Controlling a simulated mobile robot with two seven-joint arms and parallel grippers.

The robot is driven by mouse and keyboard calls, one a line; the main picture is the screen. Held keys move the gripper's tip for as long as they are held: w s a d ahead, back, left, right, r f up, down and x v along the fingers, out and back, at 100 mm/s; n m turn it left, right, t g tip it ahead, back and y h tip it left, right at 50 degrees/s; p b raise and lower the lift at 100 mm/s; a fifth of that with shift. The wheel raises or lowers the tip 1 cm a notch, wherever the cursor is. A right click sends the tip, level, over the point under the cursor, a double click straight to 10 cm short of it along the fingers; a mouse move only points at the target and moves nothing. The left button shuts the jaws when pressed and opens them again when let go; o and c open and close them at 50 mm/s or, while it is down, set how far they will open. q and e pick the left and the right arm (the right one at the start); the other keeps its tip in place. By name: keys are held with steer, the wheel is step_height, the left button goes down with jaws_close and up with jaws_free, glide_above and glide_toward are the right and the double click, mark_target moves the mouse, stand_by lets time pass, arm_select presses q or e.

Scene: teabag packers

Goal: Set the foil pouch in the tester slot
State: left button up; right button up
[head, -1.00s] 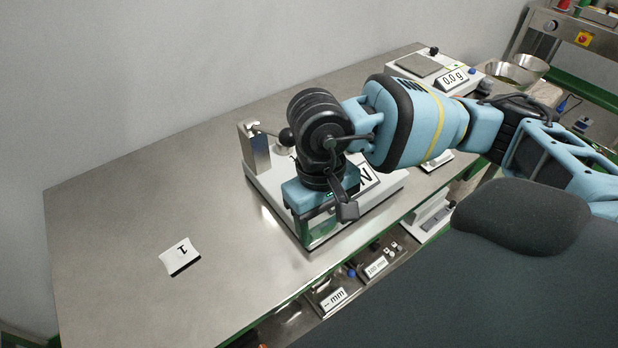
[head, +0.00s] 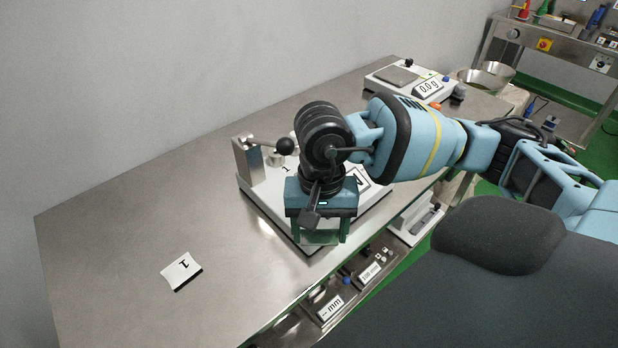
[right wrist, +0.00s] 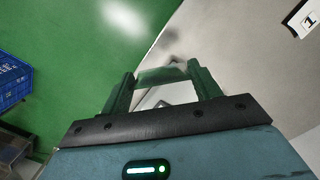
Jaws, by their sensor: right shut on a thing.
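My right gripper (head: 319,236) points down in front of the tester (head: 262,198), near the table's front edge. It is shut on a shiny, green-tinted piece between its spread green fingers, which I take to be the foil pouch (head: 320,238). In the right wrist view the pouch (right wrist: 162,75) spans between the fingertips (right wrist: 160,85). The tester has a white base, a metal post and a lever with a black ball knob (head: 285,146). My gripper and wrist hide much of the tester, and I cannot make out its slot. My left gripper is not in view.
A white card marked 1 (head: 182,270) lies on the steel table (head: 110,240) at the left, with clear surface around it. A scale reading 0.0 g (head: 428,87) and metal bowls (head: 480,80) stand at the back right. Labelled devices (head: 330,306) sit below the table edge.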

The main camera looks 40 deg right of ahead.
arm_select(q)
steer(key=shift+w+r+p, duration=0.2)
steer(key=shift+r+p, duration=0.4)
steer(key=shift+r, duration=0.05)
arm_select(e)
steer(key=w+d+r+m+t, duration=0.1)
steer(key=w+d+m+t, duration=0.1)
steer(key=d+m, duration=1.2)
steer(key=shift+w+d+r+m+h, duration=0.2)
steer(key=shift+r+m+h, duration=0.15)
steer(key=shift+m, duration=6.45)
steer(key=shift+w+a, duration=0.1)
steer(key=w+a, duration=0.1)
steer(key=w, duration=0.3)
steer(key=w+a+f, duration=0.1)
steer(key=w, duration=0.4)
steer(key=w+a+p, duration=0.1)
steer(key=w, duration=0.4)
steer(key=shift+f, duration=0.15)
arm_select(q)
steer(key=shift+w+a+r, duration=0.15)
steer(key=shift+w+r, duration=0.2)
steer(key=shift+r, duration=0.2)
arm_select(e)
steer(key=shift+w, duration=0.4)
